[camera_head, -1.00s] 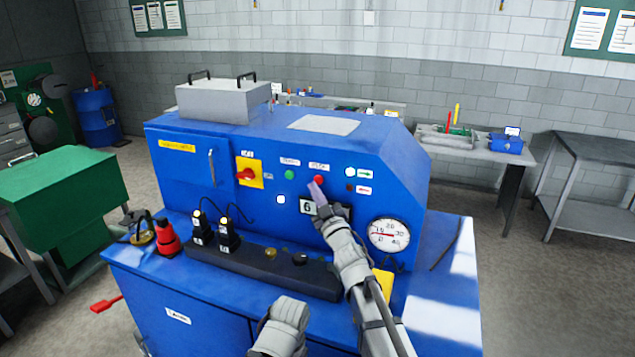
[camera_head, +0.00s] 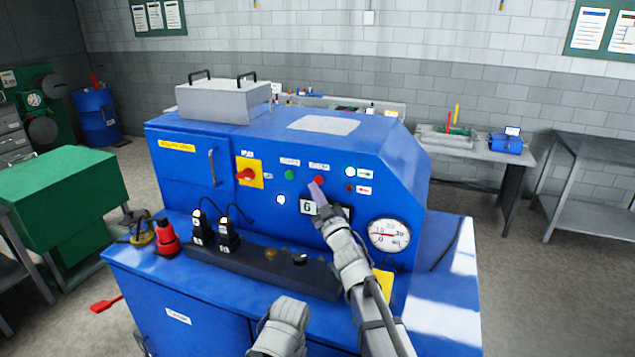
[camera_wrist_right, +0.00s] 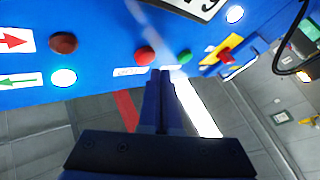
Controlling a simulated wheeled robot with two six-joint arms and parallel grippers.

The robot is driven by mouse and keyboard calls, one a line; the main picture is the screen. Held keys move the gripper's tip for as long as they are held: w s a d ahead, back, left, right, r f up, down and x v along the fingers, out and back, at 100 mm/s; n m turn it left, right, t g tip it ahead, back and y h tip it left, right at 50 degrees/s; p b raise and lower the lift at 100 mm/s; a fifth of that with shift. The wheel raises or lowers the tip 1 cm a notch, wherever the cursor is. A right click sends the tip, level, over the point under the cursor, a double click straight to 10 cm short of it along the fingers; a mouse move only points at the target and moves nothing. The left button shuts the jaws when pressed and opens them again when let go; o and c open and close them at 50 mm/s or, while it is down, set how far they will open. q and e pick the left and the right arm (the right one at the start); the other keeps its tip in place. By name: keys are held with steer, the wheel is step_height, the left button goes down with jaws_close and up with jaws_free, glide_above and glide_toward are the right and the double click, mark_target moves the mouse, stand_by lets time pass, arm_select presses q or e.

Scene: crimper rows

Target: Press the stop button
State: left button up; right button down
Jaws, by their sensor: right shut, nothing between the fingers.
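The red button (camera_head: 318,180), under a small white label, is on the upper front panel of the blue machine (camera_head: 225,150). A green button (camera_head: 289,174) is to its left. My right gripper (camera_head: 315,190) is shut and empty, its tips just below the red button in the head view. In the right wrist view, the shut fingertips (camera_wrist_right: 160,74) are close to the red button (camera_wrist_right: 145,55) and the green button (camera_wrist_right: 185,56), pointing between them. I cannot tell whether they touch the panel. My left gripper is not in view.
A red rotary switch on a yellow plate (camera_head: 249,173) is on the left of the panel. A round gauge (camera_head: 389,235) is at lower right.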

steer(key=shift+w, duration=0.15)
steer(key=shift+w+d, duration=0.2)
steer(key=shift+w, duration=0.05)
steer(key=shift+w+d, duration=0.2)
steer(key=shift+w, duration=0.25)
stand_by(0.8)
steer(key=shift+s, duration=0.1)
stand_by(0.3)
steer(key=shift+s+a, duration=0.4)
steer(key=shift+s, duration=0.35)
steer(key=shift+s+a, duration=0.3)
steer(key=shift+s, duration=0.45)
steer(key=shift+s+a, duration=0.35)
steer(key=shift+s, duration=0.45)
steer(key=shift+s+a, duration=0.3)
steer(key=shift+s, duration=0.45)
steer(key=shift+f, duration=0.1)
